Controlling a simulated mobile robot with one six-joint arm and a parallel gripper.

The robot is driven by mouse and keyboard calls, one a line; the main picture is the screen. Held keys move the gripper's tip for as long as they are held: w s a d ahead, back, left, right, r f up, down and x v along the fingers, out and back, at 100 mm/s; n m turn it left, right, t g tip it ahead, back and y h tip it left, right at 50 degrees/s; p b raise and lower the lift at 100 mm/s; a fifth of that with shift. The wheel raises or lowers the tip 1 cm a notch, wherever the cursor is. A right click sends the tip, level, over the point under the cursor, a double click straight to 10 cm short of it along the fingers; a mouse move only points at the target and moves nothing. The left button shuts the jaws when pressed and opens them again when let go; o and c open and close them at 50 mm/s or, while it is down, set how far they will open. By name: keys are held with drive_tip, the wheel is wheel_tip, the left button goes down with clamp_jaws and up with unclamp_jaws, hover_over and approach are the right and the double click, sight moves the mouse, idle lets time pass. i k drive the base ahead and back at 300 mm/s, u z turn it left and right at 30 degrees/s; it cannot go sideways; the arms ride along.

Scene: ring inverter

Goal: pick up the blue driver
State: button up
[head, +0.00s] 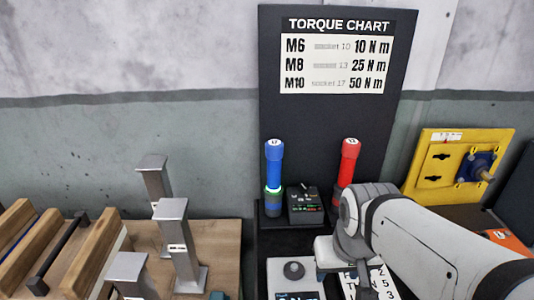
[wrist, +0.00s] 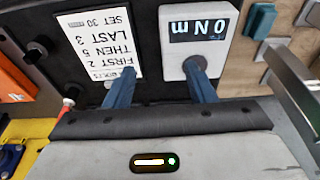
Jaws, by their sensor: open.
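The blue driver (head: 274,165) stands upright in the head view, on the dark bench left of a small black box. It has a white cap marking and a bright ring low on its body. My gripper (wrist: 160,68) shows in the wrist view with its two dark blue fingers apart and nothing between them. In the head view my arm comes in from the lower right, in front and to the right of the blue driver, clear of it. The fingers cannot be made out there. I cannot identify the blue driver in the wrist view.
A red driver (head: 348,162) stands right of the black box (head: 305,204). A white "0 N m" meter (wrist: 222,66) and a printed card (wrist: 83,45) lie under my gripper. Metal posts (head: 180,248) stand at left; a yellow panel (head: 432,165) is at right.

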sight(274, 149)
drive_tip(key=k, duration=1.3)
drive_tip(key=z, duration=0.55)
drive_tip(key=i, duration=1.1)
drive_tip(key=u, duration=0.65)
drive_tip(key=k, duration=0.15)
drive_tip(key=u, duration=0.4)
